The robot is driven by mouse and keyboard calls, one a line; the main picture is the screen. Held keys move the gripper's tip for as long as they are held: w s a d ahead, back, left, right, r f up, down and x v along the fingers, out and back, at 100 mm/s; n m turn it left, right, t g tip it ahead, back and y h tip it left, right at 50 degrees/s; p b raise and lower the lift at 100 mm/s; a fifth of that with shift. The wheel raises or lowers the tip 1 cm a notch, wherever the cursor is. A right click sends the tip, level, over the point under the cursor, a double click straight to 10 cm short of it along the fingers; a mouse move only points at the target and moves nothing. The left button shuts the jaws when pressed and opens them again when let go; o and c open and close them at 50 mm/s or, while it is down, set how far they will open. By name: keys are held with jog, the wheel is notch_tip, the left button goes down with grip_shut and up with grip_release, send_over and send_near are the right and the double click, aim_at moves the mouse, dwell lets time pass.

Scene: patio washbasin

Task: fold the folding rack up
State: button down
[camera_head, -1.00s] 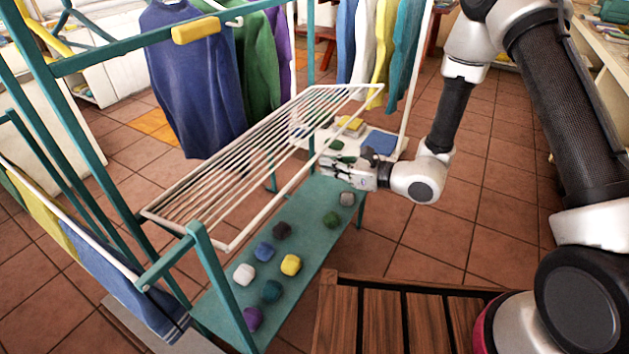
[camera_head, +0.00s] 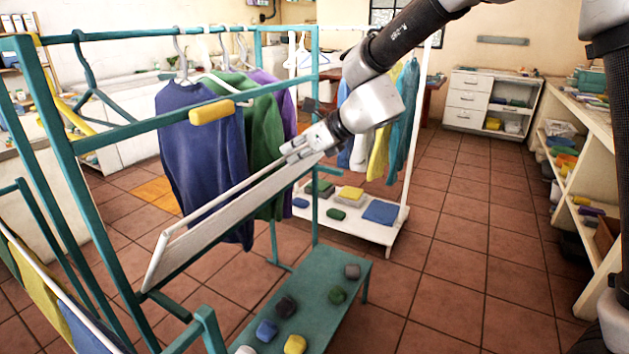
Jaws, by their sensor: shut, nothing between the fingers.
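The folding rack (camera_head: 215,222) is a white frame hinged on the teal stand (camera_head: 72,135). It is tilted up steeply, so I see it almost edge-on as a narrow white band. It runs from the stand's front left up toward the right and back. Its separate bars cannot be made out now. My gripper (camera_head: 290,150) is shut and empty at the rack's far right end, against or very close to its upper edge. Whether it touches the rack is unclear. My wrist hides part of the scene behind.
A blue sweater (camera_head: 205,135) and a green one (camera_head: 255,130) hang close behind the rack. A teal low shelf (camera_head: 325,275) below holds several coloured lumps. A white clothes rail (camera_head: 400,215) stands behind. Shelving (camera_head: 590,180) lines the right; the tiled floor between is clear.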

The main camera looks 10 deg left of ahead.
jog(key=w+a+r, duration=0.3)
jog(key=a+r, duration=0.2)
jog(key=a, duration=0.4)
jog(key=shift+w+a+r, duration=0.2)
jog(key=shift+w+r, duration=0.05)
jog(key=shift+w, duration=0.15)
jog(key=shift+d, duration=0.1)
